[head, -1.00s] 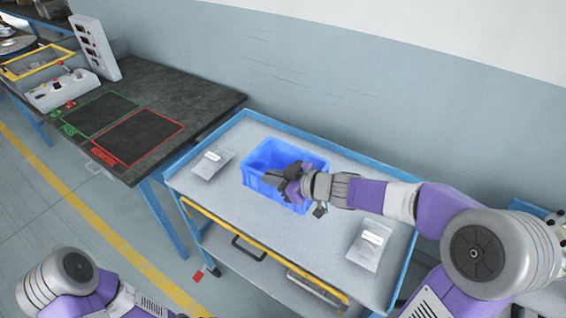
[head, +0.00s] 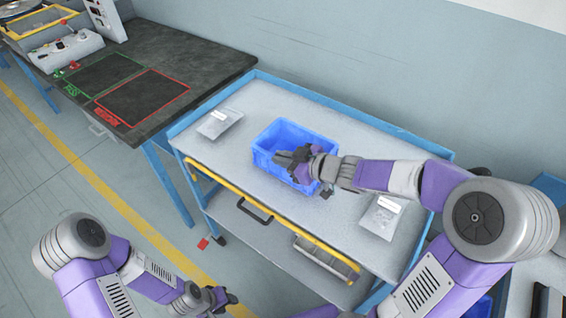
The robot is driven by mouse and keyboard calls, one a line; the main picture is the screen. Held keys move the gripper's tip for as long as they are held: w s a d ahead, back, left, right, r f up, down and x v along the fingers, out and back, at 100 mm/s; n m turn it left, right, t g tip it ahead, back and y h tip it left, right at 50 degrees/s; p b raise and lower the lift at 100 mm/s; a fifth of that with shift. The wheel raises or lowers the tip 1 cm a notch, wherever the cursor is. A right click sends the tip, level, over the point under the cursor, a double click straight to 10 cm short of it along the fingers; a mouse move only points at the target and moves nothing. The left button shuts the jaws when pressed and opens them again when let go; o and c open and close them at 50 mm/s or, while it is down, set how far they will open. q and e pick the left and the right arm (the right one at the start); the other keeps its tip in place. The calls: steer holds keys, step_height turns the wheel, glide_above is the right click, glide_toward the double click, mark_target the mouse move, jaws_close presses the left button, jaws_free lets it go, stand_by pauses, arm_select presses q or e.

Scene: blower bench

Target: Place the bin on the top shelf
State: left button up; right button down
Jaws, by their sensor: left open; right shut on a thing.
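The blue bin (head: 277,134) sits on the grey top shelf (head: 225,161) of a blue-framed cart, between two flat packets. My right gripper (head: 292,158) reaches in from the right and is shut on the bin at its front right side; the fingers hide part of that rim. The inside of the bin that shows looks empty. Whether its base touches the shelf all around I cannot tell. My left gripper (head: 228,299) is low at the bottom of the head view, away from the cart top, open and empty.
Flat packets lie left (head: 219,123) and right (head: 381,216) of the bin. A yellow rail (head: 270,221) runs along the cart's front edge. A dark workbench (head: 150,60) with green and red outlined areas stands at the left. The floor in front of the cart is open.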

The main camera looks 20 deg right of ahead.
steer(key=shift+r, duration=0.1)
steer(key=c, duration=1.7)
jaws_free()
steer(key=shift+f, duration=0.2)
steer(key=o, duration=0.5)
steer(key=shift+c, duration=0.2)
steer(key=shift+r, duration=0.25)
steer(key=p+v, duration=0.6)
steer(key=v, duration=0.6)
steer(key=shift+p, duration=0.3)
